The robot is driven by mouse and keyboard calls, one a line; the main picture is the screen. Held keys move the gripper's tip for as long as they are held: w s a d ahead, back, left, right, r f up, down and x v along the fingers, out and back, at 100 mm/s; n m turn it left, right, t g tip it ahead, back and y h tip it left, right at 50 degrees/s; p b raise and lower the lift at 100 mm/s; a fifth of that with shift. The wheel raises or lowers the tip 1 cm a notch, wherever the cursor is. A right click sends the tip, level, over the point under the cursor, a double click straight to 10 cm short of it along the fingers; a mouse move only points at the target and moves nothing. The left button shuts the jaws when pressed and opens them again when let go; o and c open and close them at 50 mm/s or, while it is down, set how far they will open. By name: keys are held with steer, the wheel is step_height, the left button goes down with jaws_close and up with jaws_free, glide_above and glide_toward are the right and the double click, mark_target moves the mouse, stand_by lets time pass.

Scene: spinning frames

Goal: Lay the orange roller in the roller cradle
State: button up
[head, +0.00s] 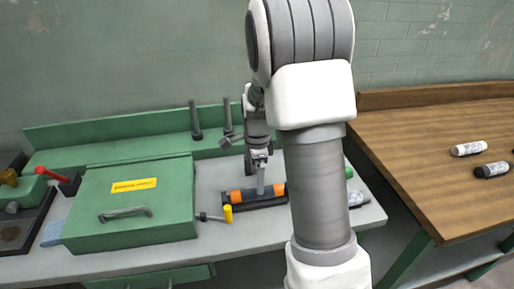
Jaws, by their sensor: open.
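The orange roller (237,196) lies lengthwise at a black, low holder that looks like the roller cradle (268,204), on the grey bench top near the middle. Orange shows on both sides of my gripper, and the middle of the roller is partly hidden by the fingers. It looks seated along the cradle, but I cannot tell whether it rests fully down. My gripper (261,188) points down at the roller's middle, with its jaws open. My arm hides the cradle's right end.
A green metal box (130,210) with a handle stands left of the cradle. A yellow-handled tool (227,214) lies between them. Grey rods (195,118) stand behind. A red-handled tool (70,184) is far left. A wooden table (430,150) with two small bottles (468,149) is right.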

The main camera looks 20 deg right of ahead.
step_height(320, 180, up, 12)
steer(key=shift+p, duration=0.45)
